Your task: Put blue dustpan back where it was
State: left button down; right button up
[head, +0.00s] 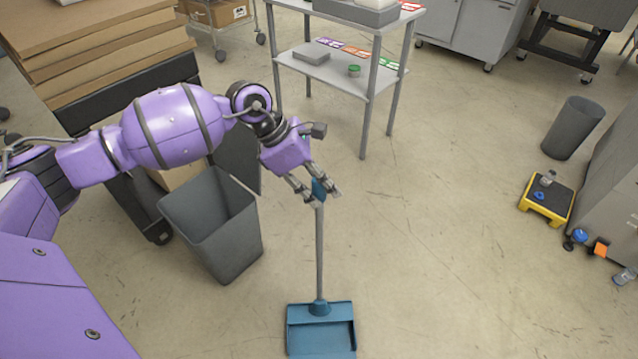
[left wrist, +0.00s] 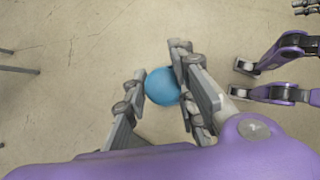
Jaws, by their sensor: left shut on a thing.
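The blue dustpan (head: 321,330) shows at the bottom middle of the head view, its long grey handle upright and its pan low at the floor. I cannot tell whether the pan touches the floor. My left gripper (head: 318,197) is shut on the blue grip at the top of the handle. In the left wrist view the blue grip (left wrist: 161,87) shows as a round end between the fingers of my left gripper (left wrist: 160,75).
A grey bin (head: 222,235) stands left of the dustpan, under my left arm. A grey shelf cart (head: 340,72) stands behind. At the right are another dark bin (head: 573,128), a yellow-edged platform (head: 547,201) and small loose items on the floor. The floor right of the dustpan is clear.

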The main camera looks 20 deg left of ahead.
pick_arm(q)
jog(key=c, duration=1.4)
grip_release()
jog(key=shift+s+f, duration=0.1)
jog(key=shift+c, duration=0.2)
jog(key=shift+a, duration=0.1)
jog(key=v, duration=1.2)
